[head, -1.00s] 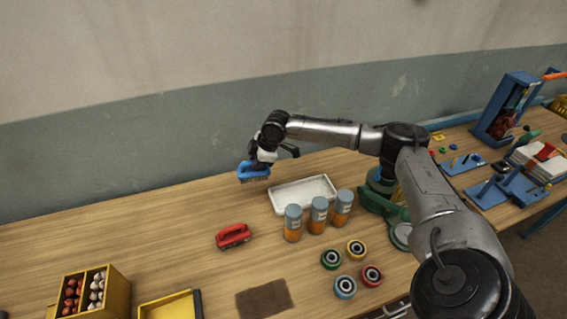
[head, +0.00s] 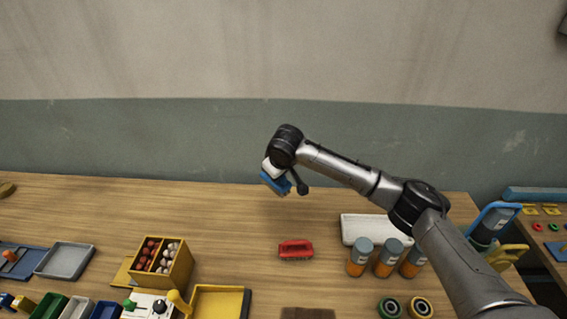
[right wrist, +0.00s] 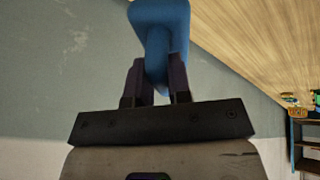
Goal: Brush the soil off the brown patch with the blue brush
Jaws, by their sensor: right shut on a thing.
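My right gripper (head: 281,170) is shut on the blue brush (head: 275,183) and holds it above the back of the table. In the right wrist view the blue brush (right wrist: 160,25) sits between the two dark fingers of the right gripper (right wrist: 157,80). The brown patch (head: 307,313) lies flat at the front of the table, cut off by the bottom edge of the head view. Soil on it cannot be made out. My left gripper is not in view.
A white tray (head: 365,228), orange bottles (head: 385,259) and rolls (head: 420,307) stand right. A yellow divided box (head: 161,262) and yellow tray (head: 220,302) stand left.

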